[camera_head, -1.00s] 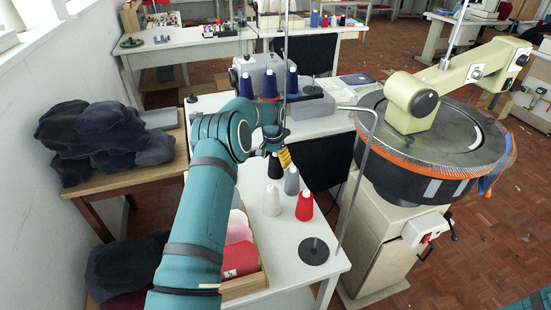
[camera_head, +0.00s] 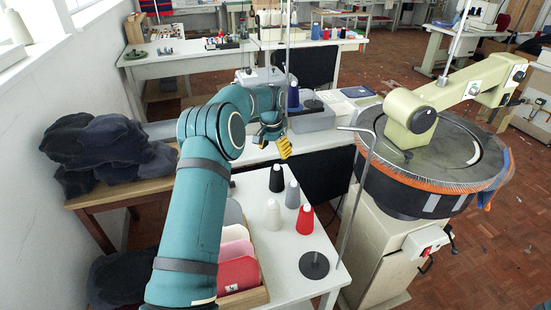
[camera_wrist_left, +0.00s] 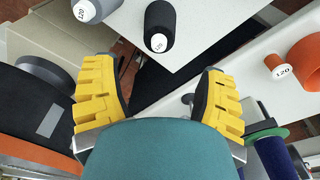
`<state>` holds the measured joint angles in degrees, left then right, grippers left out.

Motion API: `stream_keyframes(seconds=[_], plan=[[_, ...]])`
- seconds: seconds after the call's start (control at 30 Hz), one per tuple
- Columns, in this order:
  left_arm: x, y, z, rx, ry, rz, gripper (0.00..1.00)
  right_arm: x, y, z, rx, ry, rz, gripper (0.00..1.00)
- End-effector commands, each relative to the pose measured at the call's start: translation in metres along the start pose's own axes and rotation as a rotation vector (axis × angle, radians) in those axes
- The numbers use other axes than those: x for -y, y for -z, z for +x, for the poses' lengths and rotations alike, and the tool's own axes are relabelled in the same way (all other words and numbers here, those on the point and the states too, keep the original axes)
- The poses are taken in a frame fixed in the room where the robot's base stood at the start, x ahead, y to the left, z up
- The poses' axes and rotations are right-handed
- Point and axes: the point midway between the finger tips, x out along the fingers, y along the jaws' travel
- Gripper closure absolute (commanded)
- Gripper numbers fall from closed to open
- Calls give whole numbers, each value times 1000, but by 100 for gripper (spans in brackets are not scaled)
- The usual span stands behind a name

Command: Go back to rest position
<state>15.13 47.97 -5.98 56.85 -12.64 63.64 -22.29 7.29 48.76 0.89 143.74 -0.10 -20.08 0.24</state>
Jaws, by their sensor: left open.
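My left gripper (camera_head: 284,147) has yellow ridged fingers and hangs in the air over the white table, behind the thread cones. In the left wrist view its two fingers (camera_wrist_left: 160,88) stand wide apart with nothing between them. Below and around it are a black cone (camera_head: 276,178), a grey cone (camera_head: 292,195), a white cone (camera_head: 272,214) and a red cone (camera_head: 305,219), all upright on the table. The black cone also shows beyond the fingers in the wrist view (camera_wrist_left: 160,27). My right gripper is not in view.
A round machine (camera_head: 436,160) with an orange rim stands at the right, near a bent metal rod (camera_head: 358,195). A wooden box of folded fabrics (camera_head: 258,297) sits beside my left arm. Dark fabric piles (camera_head: 105,150) lie at the left. A blue cone (camera_head: 293,97) stands behind the gripper.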

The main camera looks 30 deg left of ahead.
Motion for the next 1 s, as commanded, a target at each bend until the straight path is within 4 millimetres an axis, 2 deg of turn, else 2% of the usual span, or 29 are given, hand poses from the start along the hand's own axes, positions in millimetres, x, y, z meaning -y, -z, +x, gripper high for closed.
stream_keyframes(seconds=[0.03,0.2,0.77,0.87,1.0], plan=[[0,0,-7,-1,1,0,28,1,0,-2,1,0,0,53],[0,0,-15,0,0,0,28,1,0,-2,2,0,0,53],[0,0,-16,0,0,0,28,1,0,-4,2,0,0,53],[0,1,-26,0,0,0,28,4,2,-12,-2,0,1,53],[0,4,-54,-1,0,0,28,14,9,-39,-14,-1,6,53]])
